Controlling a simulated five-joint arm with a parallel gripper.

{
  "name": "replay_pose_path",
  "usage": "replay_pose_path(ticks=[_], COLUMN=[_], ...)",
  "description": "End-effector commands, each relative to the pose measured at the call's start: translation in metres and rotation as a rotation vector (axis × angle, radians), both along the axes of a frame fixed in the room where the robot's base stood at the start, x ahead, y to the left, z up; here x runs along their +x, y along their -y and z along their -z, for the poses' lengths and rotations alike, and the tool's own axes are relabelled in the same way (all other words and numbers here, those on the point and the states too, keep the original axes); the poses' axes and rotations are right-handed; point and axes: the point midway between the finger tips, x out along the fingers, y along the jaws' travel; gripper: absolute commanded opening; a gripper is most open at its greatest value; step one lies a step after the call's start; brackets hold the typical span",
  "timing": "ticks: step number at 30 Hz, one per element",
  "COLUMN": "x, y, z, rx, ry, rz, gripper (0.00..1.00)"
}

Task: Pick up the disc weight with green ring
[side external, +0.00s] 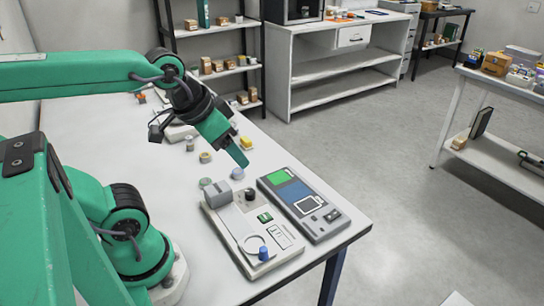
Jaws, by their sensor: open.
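A small disc with a green tint (205,183) lies on the white table, at the back left corner of the weighing device; it looks like the disc weight with green ring, but it is too small to be sure. My gripper (241,160) is open and angled downward to the right. Its tip is above and to the right of that disc in the picture, close to a blue-tinted disc (237,174). Nothing shows between the jaws, though one jaw is mostly hidden behind the other. A yellowish disc (205,157) stands further back.
A grey weighing device (280,255) with a grey block, black knob and blue knob sits near the table's right edge. A small yellow object (246,142) and a pale weight (190,144) stand behind.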

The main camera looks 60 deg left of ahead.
Motion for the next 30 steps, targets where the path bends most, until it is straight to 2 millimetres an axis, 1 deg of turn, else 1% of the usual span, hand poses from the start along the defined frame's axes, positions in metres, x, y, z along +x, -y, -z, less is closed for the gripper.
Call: replay_pose_path(ticks=[5,8,11,17,21,26,30], x=[0.005,0.010,0.018,0.033,0.040,0.044,0.042], y=[-0.006,-0.015,-0.027,-0.062,-0.089,-0.122,-0.151], z=[0.003,0.007,0.014,0.033,0.050,0.072,0.094], rx=[0.009,0.018,0.031,0.051,0.055,0.050,0.035], ry=[-0.019,-0.042,-0.075,-0.159,-0.221,-0.289,-0.347], rz=[-0.011,-0.023,-0.040,-0.076,-0.100,-0.123,-0.142], gripper=[0.61,0.61,0.61,0.61,0.61,0.61,0.61])
